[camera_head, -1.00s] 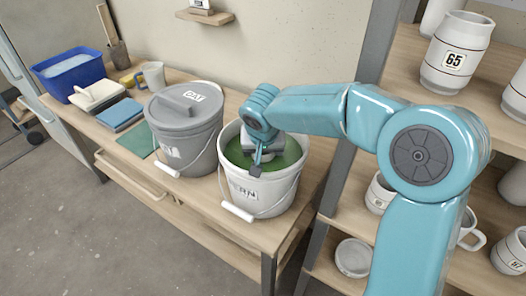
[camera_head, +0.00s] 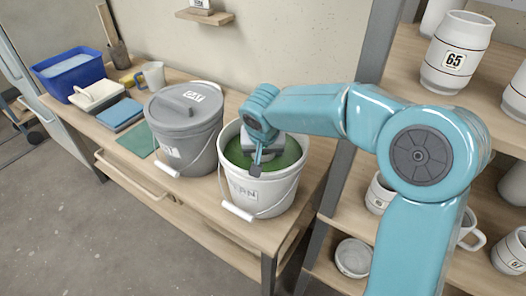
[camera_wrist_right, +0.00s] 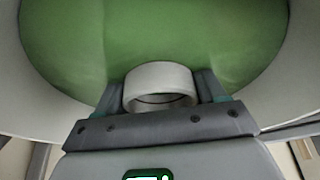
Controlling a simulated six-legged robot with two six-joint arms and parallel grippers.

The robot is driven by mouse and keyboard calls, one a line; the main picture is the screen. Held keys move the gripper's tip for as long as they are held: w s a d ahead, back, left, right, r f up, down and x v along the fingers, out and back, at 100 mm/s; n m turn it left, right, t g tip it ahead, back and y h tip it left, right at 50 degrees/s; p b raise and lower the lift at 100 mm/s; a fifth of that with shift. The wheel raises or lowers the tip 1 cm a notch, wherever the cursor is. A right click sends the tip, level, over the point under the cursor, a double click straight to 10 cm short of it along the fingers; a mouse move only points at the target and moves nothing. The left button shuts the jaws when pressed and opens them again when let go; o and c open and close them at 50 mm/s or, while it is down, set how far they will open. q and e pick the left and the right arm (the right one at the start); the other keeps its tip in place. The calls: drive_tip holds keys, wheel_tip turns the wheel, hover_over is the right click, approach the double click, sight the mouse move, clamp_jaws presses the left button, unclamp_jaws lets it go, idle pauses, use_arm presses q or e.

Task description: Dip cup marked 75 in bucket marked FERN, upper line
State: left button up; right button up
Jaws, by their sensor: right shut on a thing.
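The bucket marked FERN (camera_head: 262,196) is white with a wire handle, and its label is partly blurred. It stands open on the wooden bench, with green glaze (camera_head: 290,152) inside. My right gripper (camera_wrist_right: 161,92) points down inside the bucket's mouth. It is shut on a white cup (camera_wrist_right: 160,76), whose round rim shows between the fingers against the green glaze. The cup's number and any dip line are hidden, and I cannot tell how deep it sits. In the head view, my right gripper (camera_head: 258,160) hides the cup. My left gripper is not in view.
Shelves at right hold several cups, one marked 65 (camera_head: 455,60).

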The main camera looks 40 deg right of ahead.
drive_tip(key=shift+r, duration=0.1)
wheel_tip(320, 180, up, 7)
drive_tip(key=p, duration=0.5)
idle(1.8)
wheel_tip(320, 180, up, 8)
drive_tip(key=p, duration=0.5)
drive_tip(key=shift+p, duration=0.3)
idle(1.2)
